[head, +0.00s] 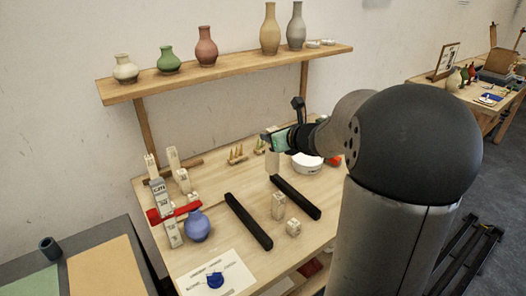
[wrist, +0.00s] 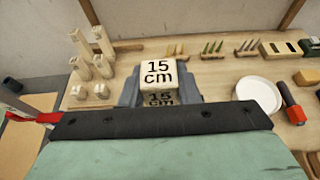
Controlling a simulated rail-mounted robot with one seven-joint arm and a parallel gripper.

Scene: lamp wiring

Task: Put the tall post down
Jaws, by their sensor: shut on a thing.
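My gripper (wrist: 158,90) is shut on a pale wooden post (wrist: 158,72) marked "15 cm", with one grey finger on each side of it. The post's labelled end faces the wrist camera, so its length is mostly hidden there. In the head view my gripper (head: 278,141) is above the back middle of the bench, and the pale post (head: 272,163) shows below it. Whether its lower end touches the bench cannot be told.
Several pale posts stand at the bench's left, beside a red object (head: 183,211) and blue vase (head: 198,226). Two black bars (head: 249,221) (head: 296,197) lie mid-bench, near two short blocks (head: 278,206) (head: 293,228). A white bowl (head: 308,164) stands to the right. A shelf (head: 230,72) with vases is above.

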